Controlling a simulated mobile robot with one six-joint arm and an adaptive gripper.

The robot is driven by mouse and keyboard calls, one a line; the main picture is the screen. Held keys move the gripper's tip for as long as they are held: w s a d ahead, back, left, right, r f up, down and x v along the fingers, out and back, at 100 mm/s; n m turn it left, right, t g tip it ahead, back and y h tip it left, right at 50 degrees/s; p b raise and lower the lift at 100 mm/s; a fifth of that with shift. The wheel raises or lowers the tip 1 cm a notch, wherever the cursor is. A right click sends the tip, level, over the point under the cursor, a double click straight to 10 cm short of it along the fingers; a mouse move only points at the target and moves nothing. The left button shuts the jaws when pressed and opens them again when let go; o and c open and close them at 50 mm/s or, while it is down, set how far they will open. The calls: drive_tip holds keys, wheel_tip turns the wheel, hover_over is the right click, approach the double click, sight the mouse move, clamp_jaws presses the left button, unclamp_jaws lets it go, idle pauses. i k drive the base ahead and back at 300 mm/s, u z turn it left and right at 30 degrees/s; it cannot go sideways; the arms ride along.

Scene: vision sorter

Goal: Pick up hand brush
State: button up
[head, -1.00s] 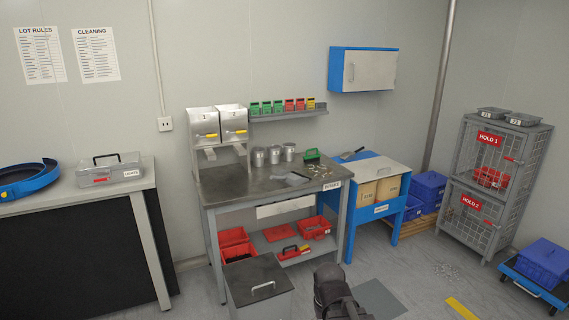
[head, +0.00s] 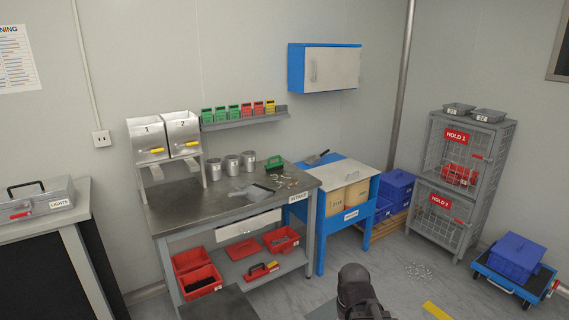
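A green item with a dark underside (head: 274,162), which looks like the hand brush, rests at the back right of the metal-topped workbench (head: 225,205). It is small in the head view, so its details are unclear. A grey dustpan-like scoop (head: 252,192) lies on the bench in front of it. A dark part of my arm shows at the bottom centre, well in front of the bench. My gripper's fingers do not show, and nothing of mine touches the green item.
Several metal cups (head: 232,165) stand behind the scoop. Small loose pieces (head: 289,182) lie on the bench near the green item. A blue-sided table (head: 345,172) stands to the right. Red bins (head: 203,281) sit on the bench's lower shelf.

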sight(269, 168)
drive_tip(key=z, duration=0.45)
drive_tip(key=i, duration=0.9)
drive_tip(key=z, duration=0.35)
drive_tip(key=i, duration=1.75)
drive_tip(key=u, duration=0.95)
drive_tip(key=i, duration=0.6)
drive_tip(key=u, duration=0.7)
drive_tip(key=i, duration=0.45)
drive_tip(key=u, duration=0.2)
